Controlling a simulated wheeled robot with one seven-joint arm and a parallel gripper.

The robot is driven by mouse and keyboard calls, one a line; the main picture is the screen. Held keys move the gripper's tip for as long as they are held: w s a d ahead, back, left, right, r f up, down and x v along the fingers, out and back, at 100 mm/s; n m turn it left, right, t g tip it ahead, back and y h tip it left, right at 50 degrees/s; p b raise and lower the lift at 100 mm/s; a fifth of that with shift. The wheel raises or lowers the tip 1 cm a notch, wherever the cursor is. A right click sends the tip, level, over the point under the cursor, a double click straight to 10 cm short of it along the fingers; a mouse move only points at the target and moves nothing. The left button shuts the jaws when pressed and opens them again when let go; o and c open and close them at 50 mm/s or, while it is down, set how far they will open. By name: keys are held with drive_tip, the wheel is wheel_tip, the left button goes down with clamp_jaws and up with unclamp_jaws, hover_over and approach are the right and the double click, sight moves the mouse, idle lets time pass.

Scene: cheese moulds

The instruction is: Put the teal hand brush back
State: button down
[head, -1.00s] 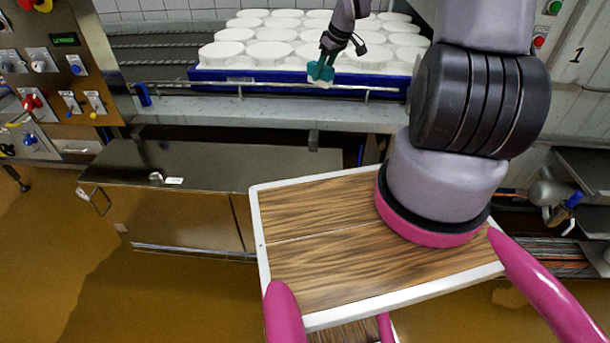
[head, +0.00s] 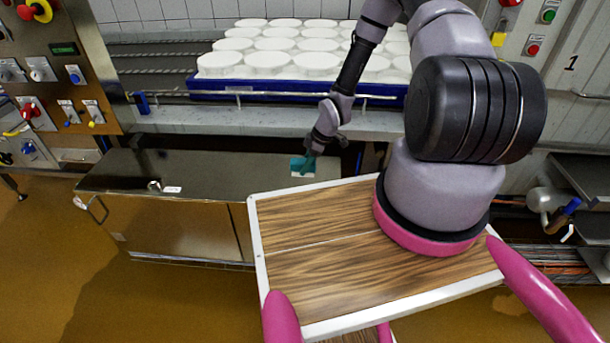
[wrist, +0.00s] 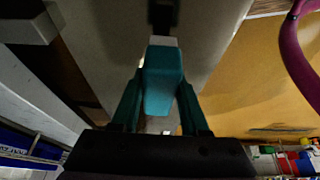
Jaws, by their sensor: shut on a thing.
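The teal hand brush (head: 302,163) is held in my gripper (head: 308,157), low over the far right end of the steel bench top. A pale patch shows around its lower end in the head view; I cannot tell whether the brush touches the bench. In the wrist view the teal brush body (wrist: 163,82) lies between the two dark teal fingers of my gripper (wrist: 161,105), with a pale end (wrist: 163,41) beyond it. My fingers hide part of the brush.
The steel bench (head: 220,172) has a small metal knob and a white label (head: 172,189) at its left. Behind it, a blue tray (head: 225,86) of several white moulds stands beyond a rail. My wooden-topped base is in front. The bench middle is clear.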

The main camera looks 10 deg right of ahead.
drive_tip(key=shift+f, duration=2.1)
drive_tip(key=shift+f, duration=0.1)
drive_tip(key=shift+c, duration=2.1)
unclamp_jaws()
drive_tip(key=s+d+r+m+t+h, duration=0.1)
drive_tip(key=d+r+m, duration=0.25)
drive_tip(key=r, duration=1.05)
drive_tip(key=d+r+m+h, duration=0.2)
drive_tip(key=d+r, duration=0.2)
drive_tip(key=r, duration=1)
drive_tip(key=s+d+r+m+t+h, duration=0.1)
drive_tip(key=d+r+m, duration=0.2)
drive_tip(key=r, duration=1.1)
drive_tip(key=s+a+r+m+t+y, duration=0.1)
drive_tip(key=s+r+m, duration=0.4)
drive_tip(key=s+r, duration=0.5)
drive_tip(key=s+a+r+m+t, duration=0.2)
drive_tip(key=s+a+r+m, duration=0.2)
drive_tip(key=s+r, duration=0.6)
wheel_tip(320, 180, up, 2)
drive_tip(key=shift+a+r+m+t+y, duration=0.1)
drive_tip(key=shift+a+m+t+y, duration=0.1)
drive_tip(key=shift+m+t+y, duration=0.3)
